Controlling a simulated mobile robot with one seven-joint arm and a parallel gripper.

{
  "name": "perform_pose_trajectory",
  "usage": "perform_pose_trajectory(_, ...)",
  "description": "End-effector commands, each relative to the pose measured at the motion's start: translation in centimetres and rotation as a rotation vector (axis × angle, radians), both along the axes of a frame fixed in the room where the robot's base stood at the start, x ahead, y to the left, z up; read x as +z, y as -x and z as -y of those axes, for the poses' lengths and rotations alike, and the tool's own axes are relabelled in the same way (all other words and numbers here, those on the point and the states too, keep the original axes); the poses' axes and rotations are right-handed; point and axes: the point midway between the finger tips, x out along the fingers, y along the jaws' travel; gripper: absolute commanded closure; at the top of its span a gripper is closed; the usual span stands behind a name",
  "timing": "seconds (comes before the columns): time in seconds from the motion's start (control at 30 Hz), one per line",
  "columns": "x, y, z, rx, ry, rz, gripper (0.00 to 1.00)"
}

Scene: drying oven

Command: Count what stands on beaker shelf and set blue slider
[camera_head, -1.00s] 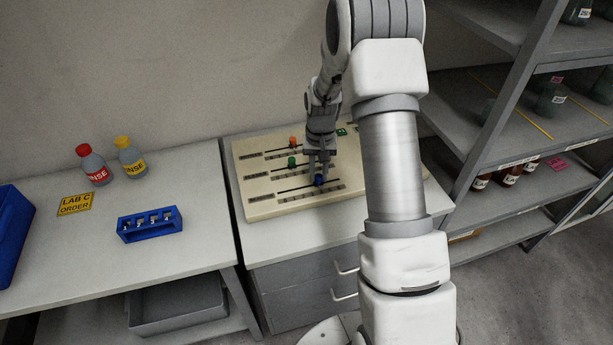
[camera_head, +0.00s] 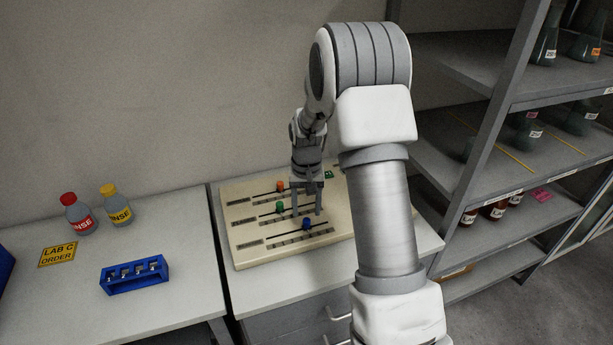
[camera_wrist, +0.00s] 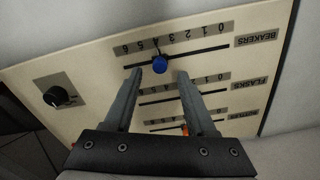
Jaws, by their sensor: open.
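The blue slider knob (camera_head: 307,223) is on the front track of the beige panel (camera_head: 245,257). In the wrist view the blue knob (camera_wrist: 160,64) is on the track labelled BEAKERS, near the 4 mark. My gripper (camera_head: 307,211) is open over the panel, and its fingertips are either side of the blue knob in the wrist view, apart from it and empty. Green (camera_head: 279,207) and orange (camera_head: 280,186) knobs are on the other tracks. The rack at right holds dark glass vessels (camera_head: 525,130) on its middle shelf; its labels are too small to read and my arm hides part.
Conical flasks (camera_head: 545,45) stand on an upper shelf and brown bottles (camera_head: 495,211) on a lower one. The left bench (camera_head: 180,240) carries two rinse bottles (camera_head: 78,215) and a blue rack (camera_head: 135,275). A black dial (camera_wrist: 56,96) is on the panel.

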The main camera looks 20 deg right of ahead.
Motion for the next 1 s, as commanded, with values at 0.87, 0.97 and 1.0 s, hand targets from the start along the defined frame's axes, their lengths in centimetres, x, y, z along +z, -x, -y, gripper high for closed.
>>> perform_pose_trajectory(0.87, 13.7, 0.0, 0.0, 0.0, 0.0, 0.0, 0.44)
perform_pose_trajectory(0.97, 13.7, 0.0, 0.0, 0.0, 0.0, 0.0, 0.44)
perform_pose_trajectory(1.0, 13.6, 0.0, 0.0, 0.0, 0.0, 0.0, 0.44)
